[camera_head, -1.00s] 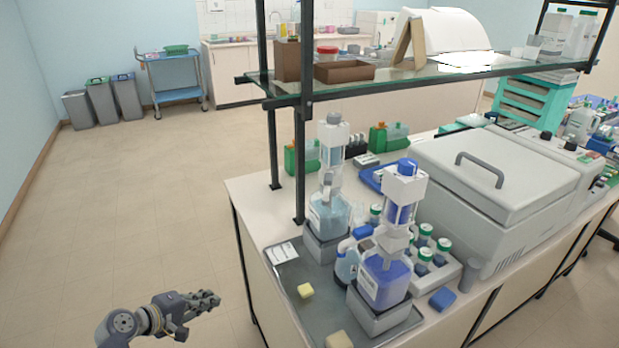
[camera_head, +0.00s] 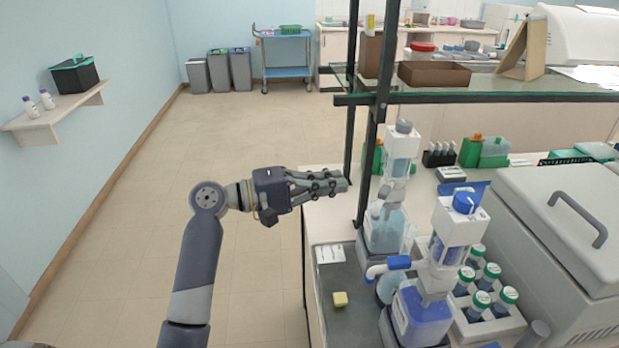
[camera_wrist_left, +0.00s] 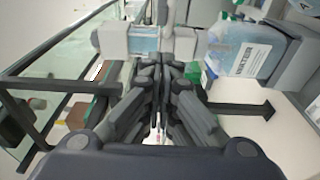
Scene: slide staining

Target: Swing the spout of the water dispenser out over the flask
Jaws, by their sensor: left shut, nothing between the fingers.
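The water dispenser with pale blue liquid (camera_head: 385,232) stands upright on a grey base at the tray's back end. It has a clear column and a grey cap. Its spout is small and hard to tell apart from the column. My left gripper (camera_head: 343,184) is shut and empty, just left of the dispenser and apart from it in the head view. In the left wrist view the shut fingers (camera_wrist_left: 158,95) point towards the pale column (camera_wrist_left: 145,42); a labelled pale blue container (camera_wrist_left: 245,52) is at right. I cannot pick out the flask with certainty. My right gripper is out of view.
A black shelf post (camera_head: 367,165) rises close beside my fingers. Open floor is at left.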

